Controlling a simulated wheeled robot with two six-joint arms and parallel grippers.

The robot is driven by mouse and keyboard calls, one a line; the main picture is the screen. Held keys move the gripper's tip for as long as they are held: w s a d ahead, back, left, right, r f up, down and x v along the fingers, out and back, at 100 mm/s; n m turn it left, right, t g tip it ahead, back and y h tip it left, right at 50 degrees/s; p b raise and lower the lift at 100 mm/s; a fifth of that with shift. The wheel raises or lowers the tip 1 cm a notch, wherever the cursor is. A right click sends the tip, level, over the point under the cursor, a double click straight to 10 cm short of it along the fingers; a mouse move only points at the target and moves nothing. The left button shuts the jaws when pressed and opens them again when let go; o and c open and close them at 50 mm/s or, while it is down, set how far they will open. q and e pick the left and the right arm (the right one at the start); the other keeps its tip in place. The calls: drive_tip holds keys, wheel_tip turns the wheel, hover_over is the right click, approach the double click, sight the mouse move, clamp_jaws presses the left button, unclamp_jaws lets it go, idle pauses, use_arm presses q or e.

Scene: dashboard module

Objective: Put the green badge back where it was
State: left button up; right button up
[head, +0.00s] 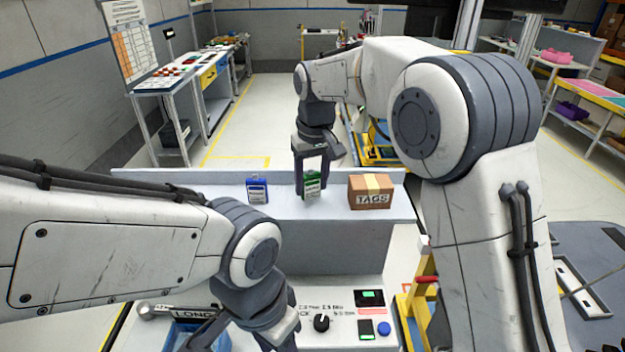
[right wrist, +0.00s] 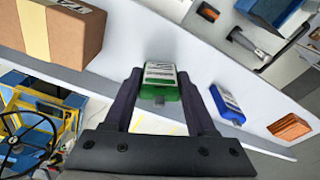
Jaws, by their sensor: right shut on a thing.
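The green badge (head: 312,184) stands at the shelf between the blue badge and the TAGS box. My right gripper (head: 312,180) is around it from above and shut on it. In the right wrist view the green badge (right wrist: 160,84) sits between the two fingers of the right gripper (right wrist: 160,90). I cannot tell whether the badge touches the shelf (head: 225,222). My left gripper (head: 265,340) is low at the bottom of the head view, partly cut off, and its fingertips are not clear.
A blue badge (head: 257,190) stands to the left of the green one. A cardboard box marked TAGS (head: 370,192) stands to the right. Below is a panel with a black knob (head: 321,323) and a blue button (head: 384,329). A hammer (head: 150,311) lies at the lower left.

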drive_tip(key=shift+f, duration=0.55)
drive_tip(key=o, duration=1.4)
drive_tip(key=shift+f, duration=0.1)
drive_tip(key=shift+c, duration=0.2)
drive_tip(key=shift+r, duration=0.5)
wheel_tip(320, 180, up, 11)
drive_tip(key=s+b, duration=0.1)
drive_tip(key=shift+s+d, duration=0.25)
